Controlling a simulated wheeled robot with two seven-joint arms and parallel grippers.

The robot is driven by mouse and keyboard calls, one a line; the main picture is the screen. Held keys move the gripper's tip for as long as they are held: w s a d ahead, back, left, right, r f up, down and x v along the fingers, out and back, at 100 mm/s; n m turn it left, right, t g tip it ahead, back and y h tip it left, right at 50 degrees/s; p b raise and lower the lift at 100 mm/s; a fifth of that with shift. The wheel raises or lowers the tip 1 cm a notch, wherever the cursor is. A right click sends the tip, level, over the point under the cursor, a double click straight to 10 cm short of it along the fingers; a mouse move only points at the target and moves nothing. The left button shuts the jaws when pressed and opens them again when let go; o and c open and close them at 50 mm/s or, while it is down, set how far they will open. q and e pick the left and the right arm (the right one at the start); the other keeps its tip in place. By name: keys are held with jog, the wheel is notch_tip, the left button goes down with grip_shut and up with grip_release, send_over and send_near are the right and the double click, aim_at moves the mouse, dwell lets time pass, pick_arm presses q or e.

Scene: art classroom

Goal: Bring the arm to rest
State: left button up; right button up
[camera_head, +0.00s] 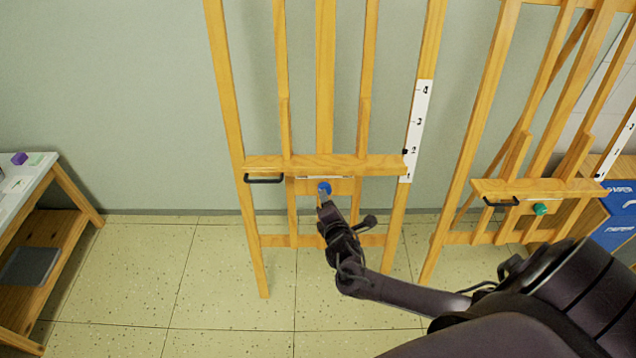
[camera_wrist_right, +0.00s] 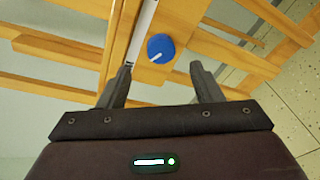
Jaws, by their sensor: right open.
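My right arm (camera_head: 400,292) comes in from the lower right in the head view. Its gripper (camera_head: 323,196) is at the front of the middle easel (camera_head: 350,165), just below the easel's ledge. In the right wrist view the gripper (camera_wrist_right: 160,85) is open, with nothing between its two fingers. A round blue knob (camera_wrist_right: 161,48) with a white mark lies just beyond the fingertips, apart from them. The knob also shows in the head view (camera_head: 324,187), partly behind the gripper. My left gripper is not in view.
A second easel (camera_head: 540,188) with a green knob (camera_head: 540,209) stands at the right. A black handle (camera_head: 264,179) sticks out from the middle easel's ledge. A wooden side table (camera_head: 60,190) is at the left. The tiled floor (camera_head: 230,270) between is clear.

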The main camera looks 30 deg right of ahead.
jog(key=s+a+f+m+g+y, duration=0.1)
jog(key=s+f+m+g, duration=0.3)
jog(key=s+f, duration=0.75)
jog(key=s+a+f+m+g+y, duration=0.2)
jog(key=s+f+m+g, duration=0.15)
jog(key=s+f, duration=0.8)
jog(key=s+a+f+m+g+y, duration=0.1)
jog(key=s+a+f+m, duration=0.1)
jog(key=s, duration=0.5)
jog(key=s+a+f+m+g+y, duration=0.1)
jog(key=s+a+f+m+g, duration=0.1)
jog(key=s+f, duration=0.4)
jog(key=s+a+f+m+g, duration=0.1)
jog(key=s+a+f+m, duration=0.3)
jog(key=s, duration=0.5)
jog(key=shift+a+g+y, duration=0.35)
jog(key=shift+a+y, duration=0.05)
jog(key=shift+a, duration=0.35)
